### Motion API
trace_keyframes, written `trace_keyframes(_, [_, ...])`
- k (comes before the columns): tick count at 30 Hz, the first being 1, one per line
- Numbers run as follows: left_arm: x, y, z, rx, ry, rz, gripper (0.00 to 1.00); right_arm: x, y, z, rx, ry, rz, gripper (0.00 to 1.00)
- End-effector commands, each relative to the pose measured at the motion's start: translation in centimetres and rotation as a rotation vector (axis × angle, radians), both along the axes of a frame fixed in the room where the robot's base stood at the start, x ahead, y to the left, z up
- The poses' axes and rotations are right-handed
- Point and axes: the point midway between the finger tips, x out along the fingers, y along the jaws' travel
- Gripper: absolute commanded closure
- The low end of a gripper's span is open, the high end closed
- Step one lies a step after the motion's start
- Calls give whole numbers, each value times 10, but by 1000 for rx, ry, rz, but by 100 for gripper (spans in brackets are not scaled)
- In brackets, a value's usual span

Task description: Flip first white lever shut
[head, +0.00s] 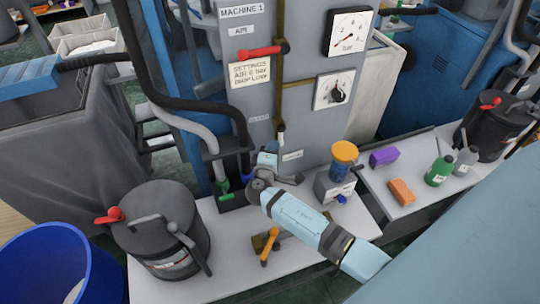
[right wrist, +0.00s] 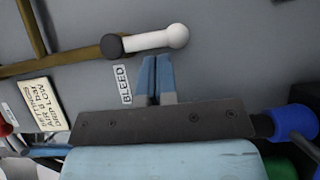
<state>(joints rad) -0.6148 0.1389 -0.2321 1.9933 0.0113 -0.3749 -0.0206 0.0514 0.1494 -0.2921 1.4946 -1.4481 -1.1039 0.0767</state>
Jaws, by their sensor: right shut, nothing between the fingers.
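A white lever (right wrist: 160,41) shows in the right wrist view. It extends from a dark round pivot (right wrist: 113,46) at the end of a brass pipe on the grey panel. A BLEED label (right wrist: 125,84) is beside it. My right gripper (right wrist: 157,68) is shut and empty, its blue fingertips just below the lever's middle in the picture; I cannot tell if they touch it. In the head view my right gripper (head: 268,157) is at the panel's lower part, where I cannot make out the white lever. My left gripper is not in view.
A black canister (head: 165,235), a yellow-handled valve (head: 269,247) and a small grey unit with an orange-topped cup (head: 344,152) stand around my arm. A blue bin (head: 30,265) is at lower left.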

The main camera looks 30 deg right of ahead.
Motion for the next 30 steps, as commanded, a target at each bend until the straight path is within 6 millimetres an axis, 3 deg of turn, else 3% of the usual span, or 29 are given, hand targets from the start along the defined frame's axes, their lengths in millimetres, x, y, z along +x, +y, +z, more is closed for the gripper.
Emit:
trace_keyframes(6, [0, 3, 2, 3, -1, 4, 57, 9, -9, 0, 0, 0, 1, 100])
trace_keyframes(30, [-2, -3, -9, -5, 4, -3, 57, 8, -13, -3, -73, 17, 0, 100])
